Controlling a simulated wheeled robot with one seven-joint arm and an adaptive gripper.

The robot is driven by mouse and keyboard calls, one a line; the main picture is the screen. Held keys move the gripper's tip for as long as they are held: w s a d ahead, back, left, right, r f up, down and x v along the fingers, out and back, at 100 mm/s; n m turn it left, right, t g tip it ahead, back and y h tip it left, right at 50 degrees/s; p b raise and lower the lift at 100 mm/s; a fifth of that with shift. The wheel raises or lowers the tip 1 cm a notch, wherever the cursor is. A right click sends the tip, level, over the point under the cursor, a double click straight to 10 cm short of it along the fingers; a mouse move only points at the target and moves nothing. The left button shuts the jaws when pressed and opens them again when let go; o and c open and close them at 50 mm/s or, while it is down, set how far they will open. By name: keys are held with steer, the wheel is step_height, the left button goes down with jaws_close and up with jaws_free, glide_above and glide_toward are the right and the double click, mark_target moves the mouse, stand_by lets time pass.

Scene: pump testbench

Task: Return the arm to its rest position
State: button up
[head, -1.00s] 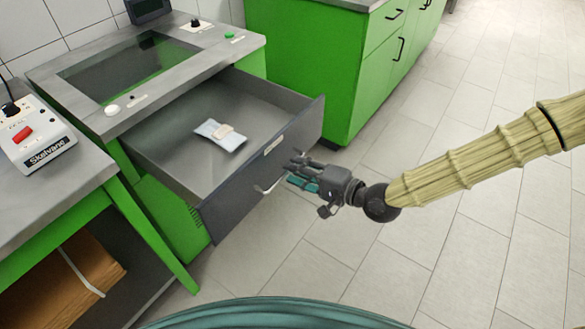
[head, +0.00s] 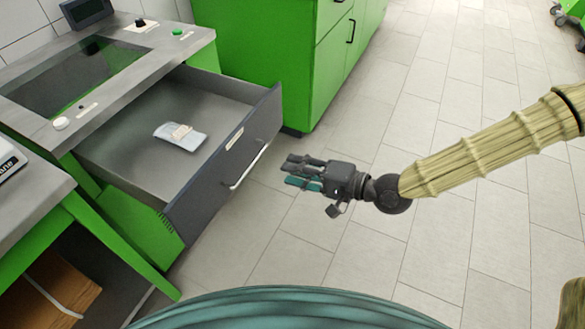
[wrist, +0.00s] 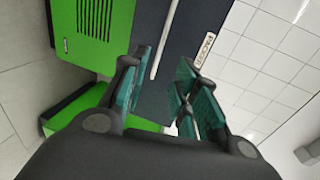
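My gripper (head: 304,173) shows in the middle of the head view, at the end of my outstretched arm. It points left toward the drawer front and stands apart from the drawer handle (head: 247,166). In the wrist view, the teal-padded fingers of my gripper (wrist: 165,90) are spread with a gap between them and nothing held. Past them, the drawer handle (wrist: 166,40) crosses the dark drawer front.
The grey drawer (head: 215,170) stands pulled out from the green bench, with a small packet (head: 181,136) lying inside. A green cabinet (head: 290,60) stands behind. The tiled floor (head: 450,90) to the right is clear.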

stand_by(0.5)
steer(key=s+d+f+n+g+h, duration=0.1)
steer(key=s+d+f+h, duration=0.25)
steer(key=s+f, duration=0.4)
steer(key=s+d+f+g+h, duration=0.25)
steer(key=s+d+f, duration=0.2)
steer(key=f, duration=0.65)
steer(key=s+d+f+n+g+h, duration=0.1)
steer(key=s+d+f+h, duration=0.35)
steer(key=f, duration=0.45)
steer(key=s+d+f+n+g+h, duration=0.1)
steer(key=s+d+f+h, duration=0.1)
steer(key=s+d, duration=0.35)
steer(key=s+d+f+n+h, duration=0.1)
steer(key=s+d+f+h, duration=0.1)
steer(key=d, duration=0.6)
step_height(320, 180, up, 12)
steer(key=p, duration=1.2)
steer(key=shift+a+r+p, duration=0.15)
steer(key=shift+a+p, duration=0.1)
steer(key=shift+p, duration=0.1)
steer(key=shift+s, duration=0.1)
